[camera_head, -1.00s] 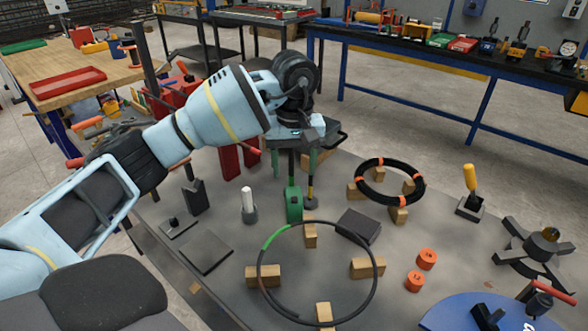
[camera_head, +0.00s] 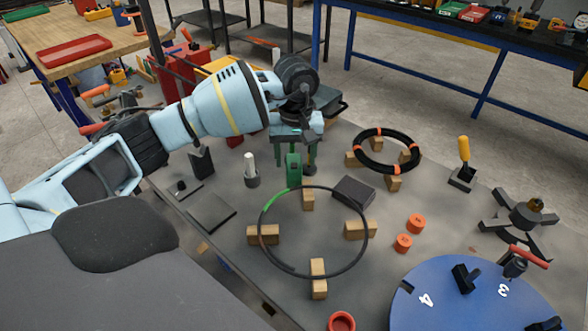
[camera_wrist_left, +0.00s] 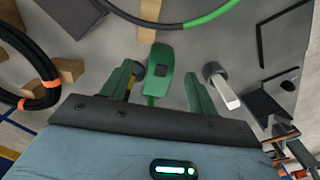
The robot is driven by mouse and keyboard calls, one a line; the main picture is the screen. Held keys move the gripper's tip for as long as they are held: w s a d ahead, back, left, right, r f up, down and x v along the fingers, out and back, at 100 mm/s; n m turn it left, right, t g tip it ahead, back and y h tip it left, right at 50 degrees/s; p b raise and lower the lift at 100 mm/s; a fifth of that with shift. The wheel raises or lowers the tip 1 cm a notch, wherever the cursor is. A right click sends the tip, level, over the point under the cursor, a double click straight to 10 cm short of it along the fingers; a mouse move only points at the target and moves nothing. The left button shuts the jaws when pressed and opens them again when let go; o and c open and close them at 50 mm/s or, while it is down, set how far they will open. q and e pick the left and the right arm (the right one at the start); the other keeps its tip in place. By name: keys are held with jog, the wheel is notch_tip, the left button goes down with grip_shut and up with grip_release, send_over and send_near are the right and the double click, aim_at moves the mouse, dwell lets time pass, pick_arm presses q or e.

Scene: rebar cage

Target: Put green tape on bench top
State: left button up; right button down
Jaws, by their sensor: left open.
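A green handheld piece (camera_head: 293,168), which I take for the green tape, is on the grey bench top (camera_head: 230,255), beside a dark ring (camera_head: 366,243) with a green-wrapped stretch. My left gripper (camera_head: 295,158) is above it, pointing down, with its green fingers apart. In the left wrist view the green tape (camera_wrist_left: 159,66) shows between the two open fingertips (camera_wrist_left: 161,80), with gaps on both sides. I cannot tell how far the fingers reach down around it. My right gripper is not in view.
Wooden blocks (camera_head: 263,235) sit around the dark ring. A black coil with orange bands (camera_head: 386,169), a dark box (camera_head: 353,191), a grey cylinder with a white top (camera_head: 251,172) and orange rings (camera_head: 415,223) stand nearby. A blue disc (camera_head: 415,285) is at the lower right.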

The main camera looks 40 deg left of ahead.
aim_at(294, 169)
pick_arm(q)
jog(key=shift+a+f, duration=0.1)
jog(key=shift+f, duration=2.5)
grip_shut()
jog(key=shift+r, duration=0.1)
notch_tip(294, 169, up, 18)
